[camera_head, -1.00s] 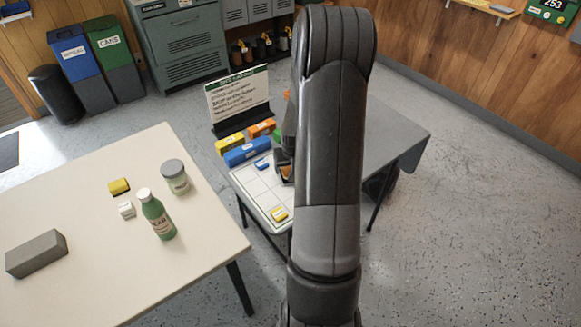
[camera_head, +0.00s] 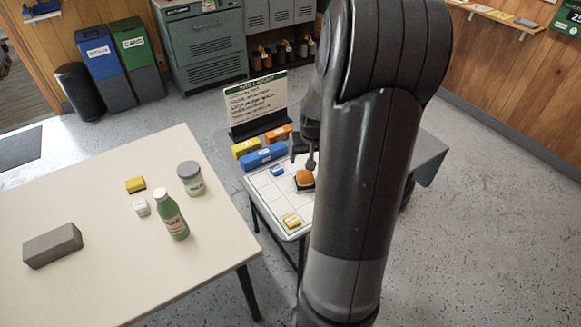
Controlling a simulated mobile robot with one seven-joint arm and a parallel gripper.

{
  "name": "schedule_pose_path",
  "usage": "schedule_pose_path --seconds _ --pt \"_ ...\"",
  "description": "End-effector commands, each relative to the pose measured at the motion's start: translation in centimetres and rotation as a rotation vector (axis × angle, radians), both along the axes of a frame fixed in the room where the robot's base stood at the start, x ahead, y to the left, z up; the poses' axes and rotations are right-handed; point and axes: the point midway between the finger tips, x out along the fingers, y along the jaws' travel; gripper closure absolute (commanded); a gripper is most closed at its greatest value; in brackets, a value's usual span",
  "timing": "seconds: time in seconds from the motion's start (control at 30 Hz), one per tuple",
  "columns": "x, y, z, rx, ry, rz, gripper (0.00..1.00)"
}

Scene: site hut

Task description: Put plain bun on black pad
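A plain brown bun (camera_head: 305,177) rests on a small black pad (camera_head: 307,188) on the white gridded board of the small table. No marking shows on the bun at this size. My gripper (camera_head: 302,164) is just above and behind the bun, pointing down. Its two dark fingers are spread apart with nothing between them, and the bun looks clear of them. My arm hides the right part of the board and table.
Blue (camera_head: 277,170) and yellow (camera_head: 292,220) small blocks lie on the board (camera_head: 268,192). Larger blue (camera_head: 263,155), yellow (camera_head: 246,147) and orange blocks stand behind it, before a sign (camera_head: 256,104). The cream table (camera_head: 100,215) at left holds a green bottle (camera_head: 172,217), a jar and several blocks.

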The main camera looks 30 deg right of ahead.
Motion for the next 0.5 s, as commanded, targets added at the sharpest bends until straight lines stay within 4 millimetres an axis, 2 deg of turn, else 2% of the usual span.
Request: schedule_pose_path --seconds 0.13,0.27,0.5 --pt "-0.2 3.4 3.6 -0.031 -0.01 0.048 0.28" --pt "-1.2 7.6 7.5 -0.059 -0.023 0.098 0.28" --pt "-4.9 14.8 13.4 -0.088 -0.064 0.185 0.28"
